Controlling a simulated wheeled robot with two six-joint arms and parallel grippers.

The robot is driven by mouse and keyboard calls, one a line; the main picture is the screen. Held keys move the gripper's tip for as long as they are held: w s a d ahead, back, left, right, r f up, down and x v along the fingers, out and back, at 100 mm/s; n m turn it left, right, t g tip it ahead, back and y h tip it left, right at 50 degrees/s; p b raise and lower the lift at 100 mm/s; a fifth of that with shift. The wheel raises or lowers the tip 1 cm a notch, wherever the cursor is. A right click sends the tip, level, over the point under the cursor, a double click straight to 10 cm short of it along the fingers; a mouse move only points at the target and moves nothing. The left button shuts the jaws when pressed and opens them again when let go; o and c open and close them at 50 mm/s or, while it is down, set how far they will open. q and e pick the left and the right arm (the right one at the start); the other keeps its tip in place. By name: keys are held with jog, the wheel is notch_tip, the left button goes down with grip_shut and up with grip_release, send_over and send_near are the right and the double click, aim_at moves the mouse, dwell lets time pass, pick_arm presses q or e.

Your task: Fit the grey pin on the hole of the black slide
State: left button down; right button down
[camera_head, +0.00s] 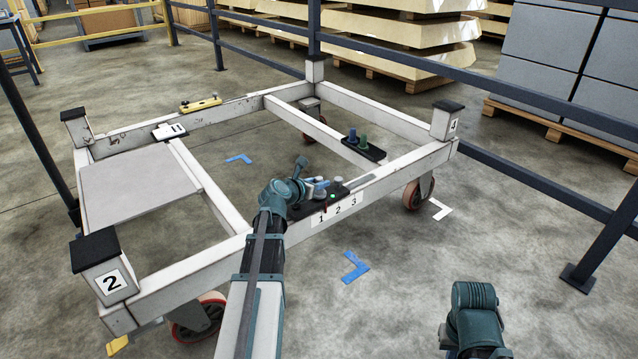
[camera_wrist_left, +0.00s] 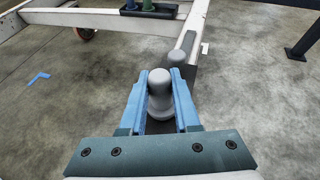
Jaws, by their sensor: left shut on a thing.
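My left gripper (camera_head: 320,190) is over the front rail of the white trolley frame. In the left wrist view its blue fingers (camera_wrist_left: 160,102) are shut on a grey pin (camera_wrist_left: 160,92) with a rounded top. The pin's lower end is hidden, so I cannot tell whether it sits in a hole. A second grey rounded piece (camera_wrist_left: 177,74) stands just beyond the fingers. A black plate (camera_head: 300,211) lies on the rail under the gripper, partly covered by my arm. A dark strip (camera_head: 362,181) lies along the rail to its right. My right arm shows at the lower right, without its fingers.
A black holder with a blue and a green peg (camera_head: 364,139) sits on the cross rail. Corner posts stand up; dark railings (camera_head: 530,170) run behind.

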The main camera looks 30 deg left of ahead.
pick_arm(q)
jog(key=c, duration=0.6)
grip_release()
jog(key=shift+o, duration=0.2)
jog(key=shift+s, duration=0.15)
jog(key=p+v, duration=0.5)
jog(key=v, duration=0.8)
jog(key=shift+s, duration=0.25)
jog(key=shift+r, duration=0.1)
